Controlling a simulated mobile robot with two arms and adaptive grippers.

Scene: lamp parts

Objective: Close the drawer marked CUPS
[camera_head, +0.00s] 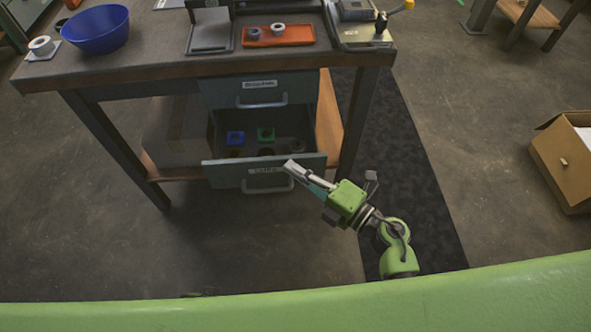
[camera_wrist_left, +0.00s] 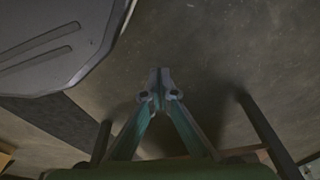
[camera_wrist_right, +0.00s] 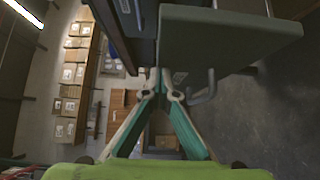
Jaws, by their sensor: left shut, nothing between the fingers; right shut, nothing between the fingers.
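The lower drawer (camera_head: 222,172) under the workbench stands pulled out. The label (camera_head: 265,170) on its grey-blue front is hard to read but looks like CUPS. Its bar handle (camera_head: 268,187) is below the label. Blue and green pieces and some darker round parts lie inside. My right gripper (camera_head: 291,167) is shut and empty, its tips at the right part of the drawer front; I cannot tell whether they touch. In the right wrist view the tips (camera_wrist_right: 158,80) are close beside the grey drawer front (camera_wrist_right: 230,35) and its handle (camera_wrist_right: 207,90). My left gripper (camera_wrist_left: 160,88) is shut and empty over bare floor, outside the head view.
The upper drawer (camera_head: 262,90) is shut. On the bench (camera_head: 150,62) are a blue bowl (camera_head: 96,30) and an orange tray (camera_head: 279,36) with small rings. A table leg (camera_head: 358,120) stands right of the drawer. An open cardboard box (camera_head: 563,165) is at far right.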

